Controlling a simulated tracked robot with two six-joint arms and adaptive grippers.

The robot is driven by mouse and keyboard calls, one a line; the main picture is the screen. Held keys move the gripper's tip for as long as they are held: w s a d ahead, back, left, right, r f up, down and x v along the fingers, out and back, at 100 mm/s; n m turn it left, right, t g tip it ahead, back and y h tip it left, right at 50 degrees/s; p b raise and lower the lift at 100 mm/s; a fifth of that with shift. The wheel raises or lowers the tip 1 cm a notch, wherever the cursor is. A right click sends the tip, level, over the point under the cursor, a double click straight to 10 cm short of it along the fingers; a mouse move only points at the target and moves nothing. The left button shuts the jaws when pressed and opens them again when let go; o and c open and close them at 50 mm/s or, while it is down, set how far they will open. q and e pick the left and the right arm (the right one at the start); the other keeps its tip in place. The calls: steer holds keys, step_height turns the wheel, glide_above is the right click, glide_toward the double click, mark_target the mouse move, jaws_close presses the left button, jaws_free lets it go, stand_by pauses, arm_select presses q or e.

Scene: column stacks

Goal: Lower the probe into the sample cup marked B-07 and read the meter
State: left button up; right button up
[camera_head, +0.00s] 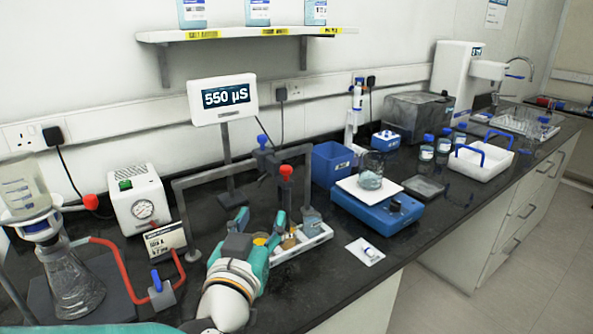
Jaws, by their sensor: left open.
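The meter (222,99) stands on a post at the back and its screen reads 550 µS. A dark upright piece with a red knob (286,172), perhaps the probe or its holder, stands just beyond my left gripper (261,222). My left gripper is teal and grey, open, low over the bench at the left end of a white rack (322,236). Small cups partly show in the rack, one brownish (290,243); the gripper hides part of them. I cannot read B-07 on any cup. My right gripper is not in view.
A grey frame (190,178) with a blue knob stands behind the gripper. A glass flask (72,285) with red tubing (112,250) is left, beside a gauge box (136,198). A blue balance (378,213) with a beaker (371,172) is right. A small card (365,252) lies in front.

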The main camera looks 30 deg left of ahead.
arm_select(q)
steer(key=p, duration=0.7)
glide_toward(285, 173)
steer(key=p+x, duration=0.1)
steer(key=x, duration=0.8)
steer(key=shift+w+a, duration=0.1)
steer(key=shift+w, duration=0.1)
steer(key=shift+c, duration=0.2)
jaws_close()
